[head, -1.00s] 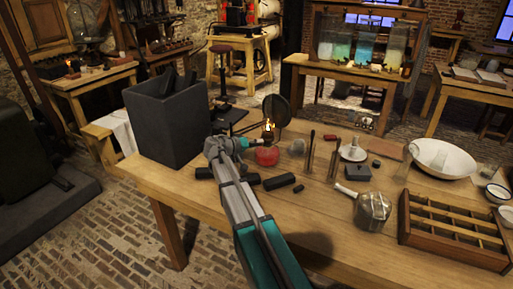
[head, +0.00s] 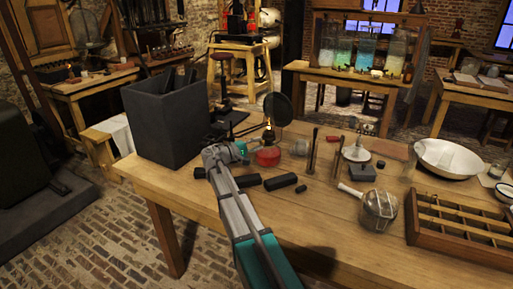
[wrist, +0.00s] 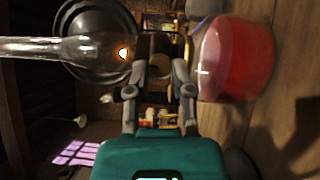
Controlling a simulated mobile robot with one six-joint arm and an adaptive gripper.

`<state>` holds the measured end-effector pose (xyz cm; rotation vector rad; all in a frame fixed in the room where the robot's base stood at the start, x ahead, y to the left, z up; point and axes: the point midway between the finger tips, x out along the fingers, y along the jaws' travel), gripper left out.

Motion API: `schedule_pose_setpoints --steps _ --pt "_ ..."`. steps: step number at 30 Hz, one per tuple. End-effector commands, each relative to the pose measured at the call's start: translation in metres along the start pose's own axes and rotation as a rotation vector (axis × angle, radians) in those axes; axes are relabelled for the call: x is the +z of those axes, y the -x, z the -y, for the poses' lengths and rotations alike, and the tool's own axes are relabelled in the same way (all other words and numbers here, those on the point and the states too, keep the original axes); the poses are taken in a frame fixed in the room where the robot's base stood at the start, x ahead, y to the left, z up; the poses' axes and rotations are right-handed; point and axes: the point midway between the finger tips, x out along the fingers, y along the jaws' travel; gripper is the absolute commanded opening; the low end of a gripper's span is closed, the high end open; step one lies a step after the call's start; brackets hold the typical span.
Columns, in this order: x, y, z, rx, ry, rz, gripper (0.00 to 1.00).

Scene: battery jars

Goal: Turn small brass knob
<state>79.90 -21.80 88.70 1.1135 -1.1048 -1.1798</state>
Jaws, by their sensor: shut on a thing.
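An oil lamp with a red reservoir (head: 268,157) stands upright on the wooden workbench, a small flame showing above it. In the wrist view the lamp lies sideways: the red reservoir (wrist: 236,60) is at right, the clear glass chimney (wrist: 45,48) and flame at left. My gripper (head: 246,149) reaches the lamp's burner from the left. In the wrist view my gripper (wrist: 161,75) has its two fingers on either side of a dull brass part (wrist: 162,67), and is shut on the small brass knob. The knob itself is mostly hidden between the fingertips.
A round dark disc (head: 278,108) stands behind the lamp. A large dark box (head: 165,125) is at left. Black cylinders (head: 280,181) lie in front. A wire-covered flask (head: 379,208) and a compartment tray (head: 465,222) are at right.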

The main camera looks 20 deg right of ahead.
Motion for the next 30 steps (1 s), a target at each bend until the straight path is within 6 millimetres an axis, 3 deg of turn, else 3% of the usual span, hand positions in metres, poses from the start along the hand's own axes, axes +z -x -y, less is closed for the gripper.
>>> schedule_pose_setpoints --steps 15,16,21,30 --pt "-0.0005 -0.0006 0.0001 0.011 0.028 -0.002 0.0" --pt "-0.0006 -0.0006 0.0002 0.011 0.027 -0.002 0.32" --pt "-0.0003 -0.0005 0.0002 0.011 0.027 -0.001 0.63" --pt "0.0 -0.0005 0.0002 0.011 0.027 0.0 0.65"
